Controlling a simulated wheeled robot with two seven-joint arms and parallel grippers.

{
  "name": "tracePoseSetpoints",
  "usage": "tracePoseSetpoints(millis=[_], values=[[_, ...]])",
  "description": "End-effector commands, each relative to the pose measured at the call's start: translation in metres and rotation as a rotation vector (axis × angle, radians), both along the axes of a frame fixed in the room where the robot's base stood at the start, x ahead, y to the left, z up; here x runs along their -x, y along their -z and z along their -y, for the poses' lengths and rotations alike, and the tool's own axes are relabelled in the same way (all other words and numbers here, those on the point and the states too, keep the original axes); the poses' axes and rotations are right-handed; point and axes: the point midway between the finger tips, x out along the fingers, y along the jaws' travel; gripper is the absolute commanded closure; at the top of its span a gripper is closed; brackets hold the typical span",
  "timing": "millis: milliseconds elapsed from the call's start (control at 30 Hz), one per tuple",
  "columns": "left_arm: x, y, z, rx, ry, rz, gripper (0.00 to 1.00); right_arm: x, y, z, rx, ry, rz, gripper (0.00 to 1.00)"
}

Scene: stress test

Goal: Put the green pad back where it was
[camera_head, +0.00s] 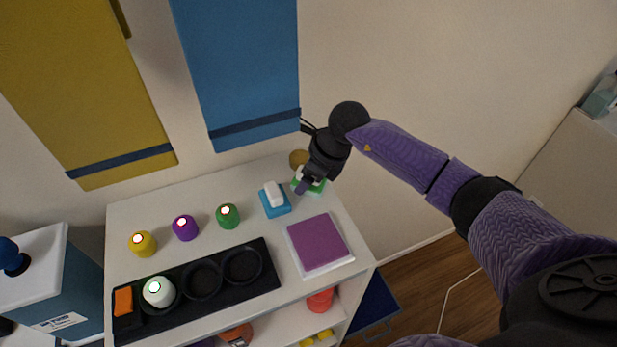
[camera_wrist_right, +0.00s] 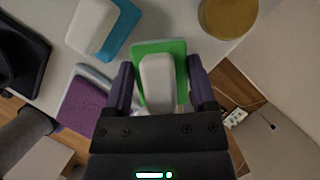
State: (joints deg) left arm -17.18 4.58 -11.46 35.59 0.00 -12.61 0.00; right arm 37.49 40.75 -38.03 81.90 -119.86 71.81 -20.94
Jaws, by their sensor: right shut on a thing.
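The green pad (camera_head: 319,187) has a white handle block on top and is at the back right of the white cabinet top. My right gripper (camera_head: 304,184) is shut on it and partly covers it in the head view. In the right wrist view the green pad (camera_wrist_right: 180,60) lies between the two dark fingers of my right gripper (camera_wrist_right: 160,88). I cannot tell whether it touches the top or is slightly above it. My left gripper is not in view.
A blue pad with a white handle (camera_head: 275,198) sits just left. A purple pad on a white tray (camera_head: 319,242) lies in front. A round tan object (camera_head: 298,158) stands behind. A black tray (camera_head: 215,287) and coloured knobs (camera_head: 228,215) fill the left.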

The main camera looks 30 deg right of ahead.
Motion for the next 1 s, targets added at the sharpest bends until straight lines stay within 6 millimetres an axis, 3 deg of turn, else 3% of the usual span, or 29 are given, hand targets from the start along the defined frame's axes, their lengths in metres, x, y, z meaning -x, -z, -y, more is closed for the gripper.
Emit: tracePoseSetpoints(millis=[100,433,467,567,867,1000], values=[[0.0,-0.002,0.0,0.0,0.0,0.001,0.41,0.0,0.016,0.0,-0.002,0.001,0.0,0.75],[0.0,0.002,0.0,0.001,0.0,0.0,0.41,0.0,0.022,0.001,-0.001,0.0,0.002,0.75],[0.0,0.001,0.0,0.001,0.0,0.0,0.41,0.0,0.021,0.001,-0.001,0.0,0.002,0.21],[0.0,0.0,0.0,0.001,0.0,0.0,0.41,0.0,0.02,0.001,-0.001,0.0,0.003,0.0],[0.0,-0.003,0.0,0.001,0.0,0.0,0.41,0.001,0.015,0.001,-0.001,-0.001,0.003,0.0],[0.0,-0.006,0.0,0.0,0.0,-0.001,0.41,0.008,-0.008,0.009,0.001,0.0,0.006,0.0]])
